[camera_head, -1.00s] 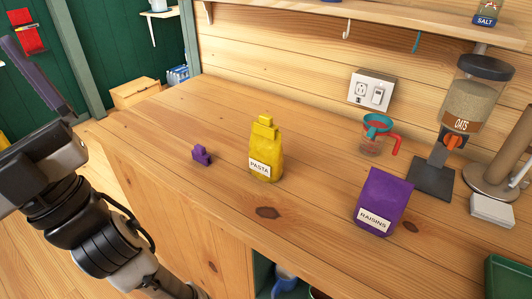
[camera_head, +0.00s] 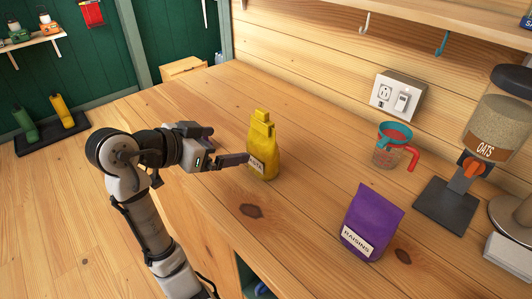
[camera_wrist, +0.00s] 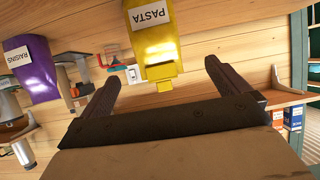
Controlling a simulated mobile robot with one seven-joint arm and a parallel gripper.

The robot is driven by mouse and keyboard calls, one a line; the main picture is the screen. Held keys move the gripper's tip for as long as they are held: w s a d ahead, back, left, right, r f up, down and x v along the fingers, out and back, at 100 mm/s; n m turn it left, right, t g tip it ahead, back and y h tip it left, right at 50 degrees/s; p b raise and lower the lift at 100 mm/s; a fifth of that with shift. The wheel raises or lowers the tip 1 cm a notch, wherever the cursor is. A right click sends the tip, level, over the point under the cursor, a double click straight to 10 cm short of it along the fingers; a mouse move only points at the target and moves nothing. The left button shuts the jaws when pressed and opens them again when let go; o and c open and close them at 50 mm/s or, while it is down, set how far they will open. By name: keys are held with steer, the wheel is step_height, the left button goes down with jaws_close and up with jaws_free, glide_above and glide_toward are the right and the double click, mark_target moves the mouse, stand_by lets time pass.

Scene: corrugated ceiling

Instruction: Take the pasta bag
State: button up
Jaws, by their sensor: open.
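The yellow pasta bag (camera_head: 264,140) stands upright on the wooden counter, its label partly covered by a finger of my gripper. My gripper (camera_head: 227,147) is open and empty, level with the bag at its left side. In the wrist view, which is upside down, the pasta bag (camera_wrist: 155,40) shows ahead, its clipped top pointing down between the two spread fingers of my gripper (camera_wrist: 165,85). The bag is still beyond the fingertips there. I cannot tell whether a finger touches it.
A purple raisins bag (camera_head: 371,222) stands to the right on the counter (camera_head: 310,180). Behind it are a measuring cup (camera_head: 391,147) with a red handle and an oats dispenser (camera_head: 492,130). A wall outlet (camera_head: 397,95) is at the back. Bare counter lies between the two bags.

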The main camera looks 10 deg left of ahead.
mark_target(257, 147)
steer(key=shift+g, duration=0.3)
steer(key=x, duration=0.4)
steer(key=p+x, duration=0.1)
steer(key=x, duration=0.3)
steer(key=shift+s+d+f, duration=0.1)
steer(key=shift+d+f, duration=0.25)
steer(key=shift+p+x, duration=1.05)
steer(key=shift+x, duration=1.6)
steer(key=c, duration=1.1)
steer(key=shift+r, duration=0.1)
